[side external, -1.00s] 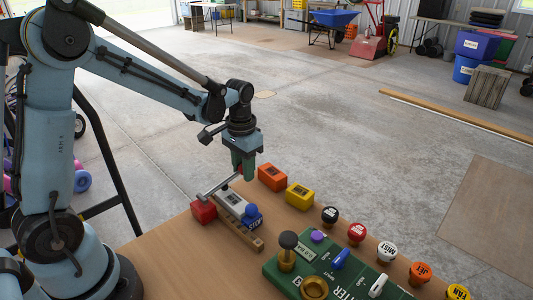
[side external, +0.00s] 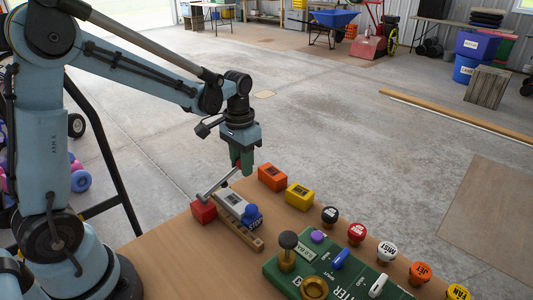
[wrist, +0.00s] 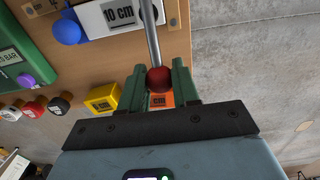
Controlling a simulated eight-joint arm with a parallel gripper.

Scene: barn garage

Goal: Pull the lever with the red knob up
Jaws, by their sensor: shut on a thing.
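The lever is a grey metal rod (side external: 217,184) that rises at a slant to the right from beside a red block (side external: 203,211). Its dark red knob (wrist: 159,79) sits between the two green fingers in the wrist view, with the rod (wrist: 151,38) running away from it. My gripper (side external: 241,168) is shut on the knob, which the fingers mostly hide in the side view; the gripper also shows in the wrist view (wrist: 159,88).
An orange block (side external: 272,177) and a yellow block (side external: 299,196) stand right of my gripper. Several labelled round buttons and a green panel (side external: 318,258) with knobs fill the front right.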

